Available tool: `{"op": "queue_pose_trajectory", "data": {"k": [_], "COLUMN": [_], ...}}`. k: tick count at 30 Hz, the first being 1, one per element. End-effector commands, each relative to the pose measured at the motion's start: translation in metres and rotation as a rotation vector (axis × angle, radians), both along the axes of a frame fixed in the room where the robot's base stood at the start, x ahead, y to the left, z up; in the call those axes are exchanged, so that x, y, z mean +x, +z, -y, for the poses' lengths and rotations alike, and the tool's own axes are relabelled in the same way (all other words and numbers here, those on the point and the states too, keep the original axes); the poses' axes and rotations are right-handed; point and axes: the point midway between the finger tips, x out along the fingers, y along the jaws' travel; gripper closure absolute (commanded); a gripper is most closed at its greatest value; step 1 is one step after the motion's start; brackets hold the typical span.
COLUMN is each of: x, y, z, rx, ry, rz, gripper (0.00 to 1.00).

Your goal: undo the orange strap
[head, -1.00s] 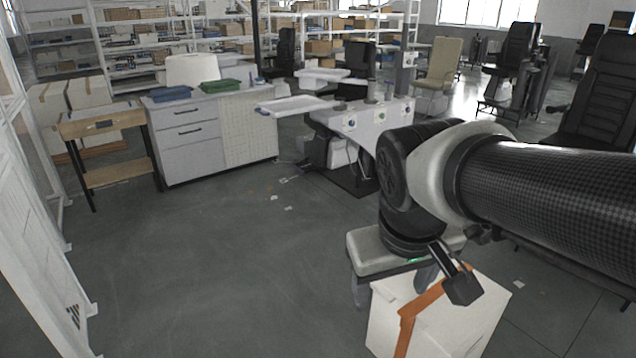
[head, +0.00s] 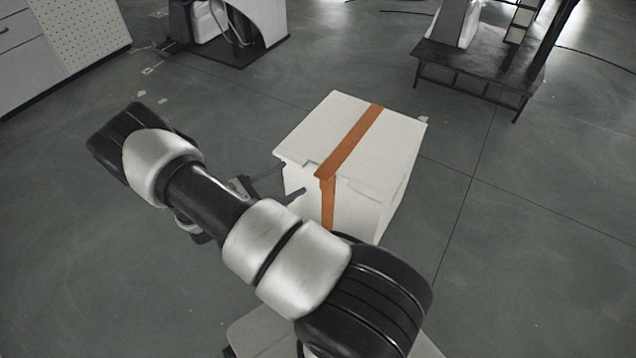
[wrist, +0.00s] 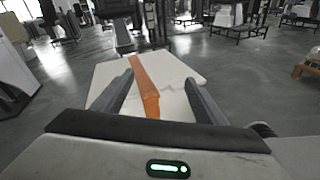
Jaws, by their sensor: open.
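The orange strap (head: 350,140) runs across the top of a white box (head: 312,133) and down its near face. It lies flat and looks intact. My gripper (head: 292,180) is open, at the box's near left side, its fingertips close to the lid edge. I cannot tell whether they touch the box. In the wrist view the strap (wrist: 146,82) runs between the two spread fingers, nearer the left one, along the white lid (wrist: 178,72). Nothing is held between the fingers. The strap's lower part on the near face is partly hidden behind my arm in the head view.
The box stands on a grey floor, with clear floor around its left and right sides. A dark low platform (head: 470,72) stands behind to the right. A white cabinet (head: 40,50) and a white workstation (head: 255,30) stand at the back left.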

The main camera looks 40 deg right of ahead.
Motion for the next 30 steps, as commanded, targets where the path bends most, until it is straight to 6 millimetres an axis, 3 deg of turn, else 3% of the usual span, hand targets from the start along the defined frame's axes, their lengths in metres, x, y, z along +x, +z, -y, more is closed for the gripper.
{"op": "queue_pose_trajectory", "data": {"k": [1, 3, 6, 9, 17, 30], "x": [-0.003, -0.003, -0.006, -0.009, -0.005, 0.031], "y": [-0.045, -0.08, -0.118, -0.141, -0.152, -0.153], "z": [0.002, 0.003, 0.004, 0.004, 0.022, 0.108], "rx": [-0.049, -0.102, -0.156, -0.188, -0.203, -0.203], "ry": [0.066, 0.148, 0.238, 0.298, 0.327, 0.324], "rz": [-0.055, -0.107, -0.163, -0.198, -0.216, -0.215], "gripper": [0.34, 0.34, 0.34, 0.34, 0.34, 0.34]}}
